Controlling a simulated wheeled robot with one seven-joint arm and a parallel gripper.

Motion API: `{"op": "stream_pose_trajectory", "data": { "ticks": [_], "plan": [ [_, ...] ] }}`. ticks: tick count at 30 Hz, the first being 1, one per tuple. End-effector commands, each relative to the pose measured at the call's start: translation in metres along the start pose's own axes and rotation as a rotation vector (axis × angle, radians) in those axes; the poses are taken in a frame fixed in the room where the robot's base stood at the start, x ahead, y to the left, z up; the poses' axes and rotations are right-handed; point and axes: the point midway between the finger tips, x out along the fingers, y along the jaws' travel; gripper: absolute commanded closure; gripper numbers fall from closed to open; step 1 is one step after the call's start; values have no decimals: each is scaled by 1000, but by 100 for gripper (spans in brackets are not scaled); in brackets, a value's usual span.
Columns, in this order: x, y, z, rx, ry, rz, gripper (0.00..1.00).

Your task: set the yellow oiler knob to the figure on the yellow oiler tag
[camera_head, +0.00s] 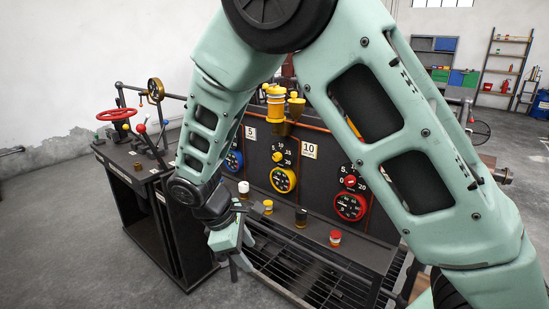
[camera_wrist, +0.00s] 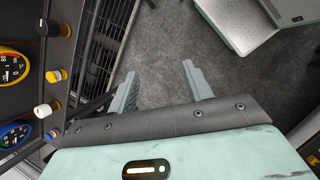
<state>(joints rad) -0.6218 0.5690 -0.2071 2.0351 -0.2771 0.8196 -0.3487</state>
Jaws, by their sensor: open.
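A yellow knob (camera_head: 278,157) sits on a printed scale on the dark panel, above a yellow-rimmed gauge (camera_head: 283,180); its setting is too small to read. A white tag reading 10 (camera_head: 309,150) is to its upper right and one reading 5 (camera_head: 250,132) to its upper left; I cannot tell any colour marking on them. A yellow oiler cup (camera_head: 275,100) stands above. My gripper (camera_head: 239,266) is open and empty, low in front of the bench, apart from the panel. In the wrist view its fingers (camera_wrist: 160,72) point over grey floor; the yellow gauge (camera_wrist: 12,65) shows at left.
White (camera_head: 243,187), yellow (camera_head: 268,206), black (camera_head: 301,217) and red (camera_head: 335,238) small knobs stand along the ledge. A blue gauge (camera_head: 234,160) and red gauge (camera_head: 350,206) flank the yellow one. A side bench carries a red handwheel (camera_head: 117,114) and levers. My arm hides part of the panel.

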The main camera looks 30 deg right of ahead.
Motion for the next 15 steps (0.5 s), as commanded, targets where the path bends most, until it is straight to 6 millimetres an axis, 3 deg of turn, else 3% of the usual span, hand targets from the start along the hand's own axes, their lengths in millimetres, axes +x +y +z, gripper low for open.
{"op": "stream_pose_trajectory", "data": {
  "ticks": [3, 8, 11, 15],
  "plan": [
    [26, 54, -3, -89, -153, 111, 50],
    [43, 126, -1, -223, -380, 283, 50],
    [40, 169, -1, -315, -539, 401, 50],
    [19, 216, -11, -438, -760, 562, 50]
  ]
}}
